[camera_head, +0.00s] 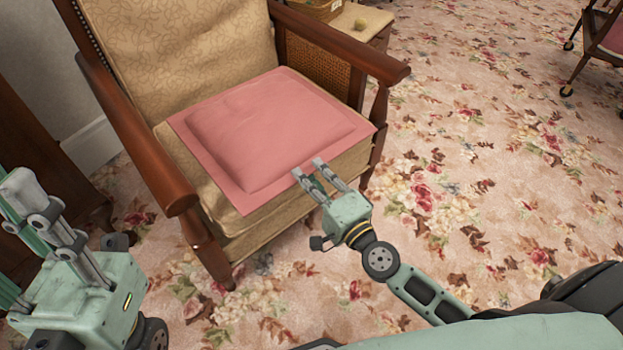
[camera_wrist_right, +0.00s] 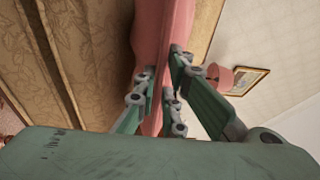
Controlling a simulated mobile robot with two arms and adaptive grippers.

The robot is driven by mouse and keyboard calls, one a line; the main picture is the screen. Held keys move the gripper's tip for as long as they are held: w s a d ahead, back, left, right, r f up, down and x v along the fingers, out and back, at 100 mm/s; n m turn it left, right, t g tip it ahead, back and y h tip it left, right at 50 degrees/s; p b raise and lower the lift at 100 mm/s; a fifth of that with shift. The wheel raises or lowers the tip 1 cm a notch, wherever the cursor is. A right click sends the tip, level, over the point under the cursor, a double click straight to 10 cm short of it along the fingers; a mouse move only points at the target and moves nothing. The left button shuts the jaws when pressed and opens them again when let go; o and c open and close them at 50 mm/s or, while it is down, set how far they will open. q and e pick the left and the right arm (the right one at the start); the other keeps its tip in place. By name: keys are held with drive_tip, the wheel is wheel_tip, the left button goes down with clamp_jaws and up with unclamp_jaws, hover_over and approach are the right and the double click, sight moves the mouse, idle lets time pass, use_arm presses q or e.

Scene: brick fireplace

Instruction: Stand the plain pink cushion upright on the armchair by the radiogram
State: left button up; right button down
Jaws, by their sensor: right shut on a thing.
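The plain pink cushion (camera_head: 262,128) lies flat on the seat of the armchair (camera_head: 180,45), which has tan patterned upholstery and wooden arms. My right gripper (camera_head: 308,170) is at the cushion's front edge, shut on its flat border. In the right wrist view the pink cushion (camera_wrist_right: 165,40) runs up from between the fingers of the right gripper (camera_wrist_right: 163,85), with the tan upholstery beside it. My left gripper (camera_head: 25,200) is at the left of the head view, away from the cushion; its fingertips are not clear enough to tell their opening.
A small side table (camera_head: 362,22) with a basket (camera_head: 318,8) stands behind the chair at right. A wooden trolley (camera_head: 598,40) is at far right. Dark wooden furniture (camera_head: 35,150) stands at the left. Floral carpet (camera_head: 490,170) is clear to the right.

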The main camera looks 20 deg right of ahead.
drive_tip(key=shift+r, duration=0.2)
drive_tip(key=c, duration=2.3)
unclamp_jaws()
drive_tip(key=shift+f, duration=0.25)
drive_tip(key=o, duration=0.5)
drive_tip(key=shift+c, duration=0.2)
drive_tip(key=shift+s+r, duration=0.1)
drive_tip(key=shift+r, duration=0.05)
